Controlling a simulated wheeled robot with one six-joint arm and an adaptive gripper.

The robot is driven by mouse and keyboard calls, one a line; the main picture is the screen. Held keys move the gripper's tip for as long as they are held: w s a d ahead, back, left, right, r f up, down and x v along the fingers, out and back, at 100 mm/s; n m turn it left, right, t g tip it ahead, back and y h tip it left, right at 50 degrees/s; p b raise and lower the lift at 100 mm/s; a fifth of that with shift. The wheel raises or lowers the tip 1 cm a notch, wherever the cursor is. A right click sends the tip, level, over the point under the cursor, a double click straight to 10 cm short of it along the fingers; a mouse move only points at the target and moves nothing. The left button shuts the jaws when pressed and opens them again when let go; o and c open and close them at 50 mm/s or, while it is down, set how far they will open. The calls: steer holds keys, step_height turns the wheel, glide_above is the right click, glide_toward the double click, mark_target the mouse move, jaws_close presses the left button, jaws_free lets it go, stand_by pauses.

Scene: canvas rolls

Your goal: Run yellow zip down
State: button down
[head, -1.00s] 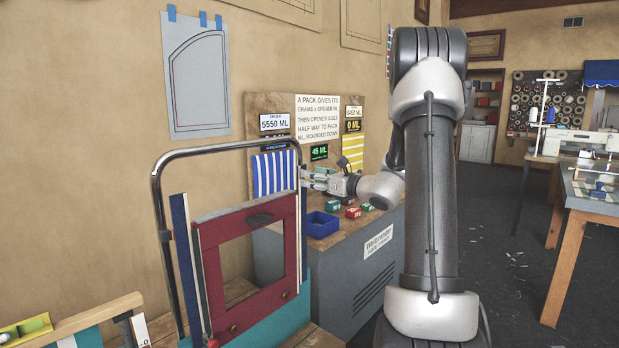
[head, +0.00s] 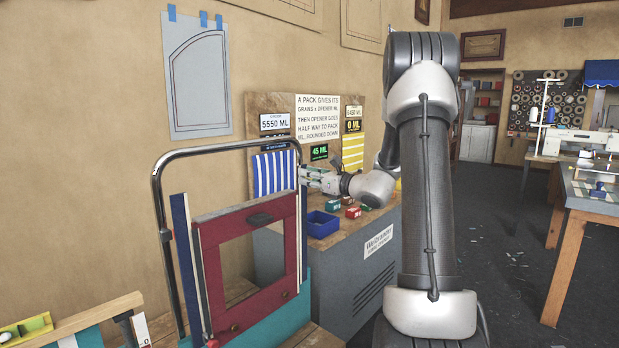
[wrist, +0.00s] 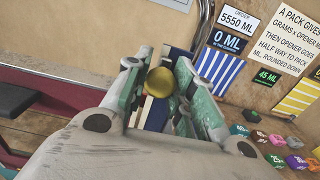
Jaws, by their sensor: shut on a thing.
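My gripper (head: 306,176) is at the right side of the red framed panel (head: 250,218), beside the chrome rail. In the wrist view its fingers (wrist: 160,88) are shut on a round yellow knob (wrist: 160,81). The knob sits in front of an upright blue and pale strip (wrist: 156,113). In the head view the knob is hidden by the gripper and rail. I cannot make out the zip's teeth or how far down the knob is. A yellow-striped canvas (head: 352,152) hangs on the board, apart from my gripper.
A blue-striped canvas (head: 272,173) hangs close behind my gripper. A blue tray (head: 322,225) and several small coloured packs (head: 353,213) lie on the cabinet top. The chrome rail (head: 200,146) arches over the red panel.

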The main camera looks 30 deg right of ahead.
mark_target(301, 277)
step_height(301, 277, down, 39)
steer(key=shift+r, duration=0.1)
steer(key=c, duration=1.1)
jaws_free()
steer(key=shift+c, duration=0.2)
steer(key=v, duration=1.2)
